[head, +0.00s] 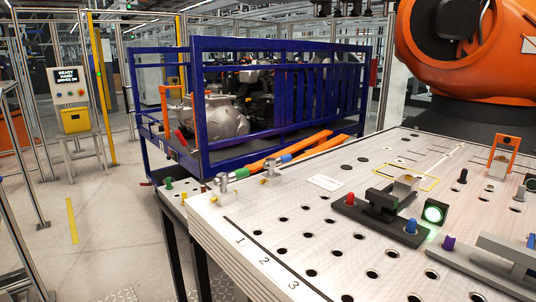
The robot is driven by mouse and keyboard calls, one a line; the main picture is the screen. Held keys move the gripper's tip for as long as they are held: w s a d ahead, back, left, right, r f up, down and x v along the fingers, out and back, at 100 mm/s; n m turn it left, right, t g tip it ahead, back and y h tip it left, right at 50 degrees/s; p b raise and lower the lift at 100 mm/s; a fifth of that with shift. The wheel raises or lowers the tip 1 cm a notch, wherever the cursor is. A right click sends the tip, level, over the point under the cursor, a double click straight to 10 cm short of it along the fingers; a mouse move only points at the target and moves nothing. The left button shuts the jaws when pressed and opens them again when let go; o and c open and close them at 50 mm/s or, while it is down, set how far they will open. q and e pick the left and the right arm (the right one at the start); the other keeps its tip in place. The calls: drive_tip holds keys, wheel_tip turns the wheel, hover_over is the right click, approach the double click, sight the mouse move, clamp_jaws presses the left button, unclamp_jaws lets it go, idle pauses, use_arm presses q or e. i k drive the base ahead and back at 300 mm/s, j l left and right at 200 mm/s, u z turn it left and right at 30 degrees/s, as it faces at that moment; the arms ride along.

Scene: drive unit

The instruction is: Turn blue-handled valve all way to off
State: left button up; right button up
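A small metal valve (270,174) stands near the far left edge of the perforated work table. Its blue handle (286,158) sticks out toward the right, roughly level and slightly raised. Left of it, at the table corner, is a similar metal valve (222,192) with a green handle (241,173), also pointing right. Small yellow parts show at the base of both. Neither of my grippers is in view, and nothing touches the blue handle.
The work table (330,225) carries a black fixture (375,215) with red and blue knobs, a lit green lamp (434,212) and an orange bracket (503,155). A blue cage cart (280,90) stands behind. An orange robot arm (460,60) is at right. Floor at left is open.

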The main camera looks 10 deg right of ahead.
sight(270, 163)
drive_tip(key=i+j, duration=0.45)
drive_tip(key=j, duration=0.15)
drive_tip(key=i+j, duration=0.45)
drive_tip(key=j, duration=0.2)
drive_tip(key=i+j, duration=0.45)
drive_tip(key=j, duration=0.15)
drive_tip(key=i+j, duration=0.45)
drive_tip(key=j, duration=0.15)
drive_tip(key=i+j+z, duration=0.15)
drive_tip(key=z, duration=0.2)
drive_tip(key=i+j+z, duration=0.15)
drive_tip(key=j+z, duration=0.25)
